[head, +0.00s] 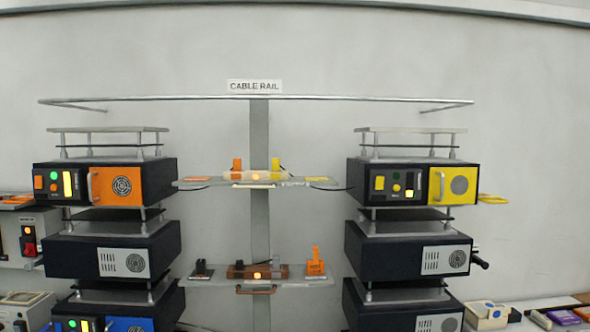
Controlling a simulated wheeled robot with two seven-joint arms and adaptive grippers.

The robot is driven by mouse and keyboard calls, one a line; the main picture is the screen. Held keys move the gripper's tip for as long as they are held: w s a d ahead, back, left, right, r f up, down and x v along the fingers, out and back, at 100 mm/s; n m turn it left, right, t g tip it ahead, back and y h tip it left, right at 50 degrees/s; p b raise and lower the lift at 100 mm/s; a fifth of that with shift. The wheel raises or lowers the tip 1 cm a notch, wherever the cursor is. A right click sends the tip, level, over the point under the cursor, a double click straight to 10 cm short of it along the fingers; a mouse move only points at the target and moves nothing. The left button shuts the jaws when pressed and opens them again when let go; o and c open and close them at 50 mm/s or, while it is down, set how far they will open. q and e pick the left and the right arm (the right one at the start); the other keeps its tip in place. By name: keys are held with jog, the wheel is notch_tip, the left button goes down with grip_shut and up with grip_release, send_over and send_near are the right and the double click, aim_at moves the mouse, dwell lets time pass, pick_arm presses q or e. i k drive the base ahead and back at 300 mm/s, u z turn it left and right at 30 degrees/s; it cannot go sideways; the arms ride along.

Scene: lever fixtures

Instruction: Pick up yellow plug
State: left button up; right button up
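A small upright yellow piece (276,164), which looks like the yellow plug, stands on the upper middle shelf (215,183), right of centre. A dark cable appears to run near its base. A similar orange piece (237,164) stands to its left on the same shelf. A pale block with a lit orange button (236,176) sits in front of them. Neither of my grippers shows in the head view, so nothing is seen touching the yellow piece.
Stacks of dark boxes flank the shelf, with an orange-fronted unit (122,184) left and a yellow-fronted unit (459,186) right. A lower shelf (292,283) holds several small fixtures. A metal cable rail (340,97) spans above. A counter (545,304) with small items is at lower right.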

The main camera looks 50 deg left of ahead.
aim_at(275, 161)
jog(key=z, duration=0.05)
jog(key=i, duration=1.1)
jog(key=u, duration=0.65)
jog(key=i, duration=0.8)
jog(key=u, duration=0.8)
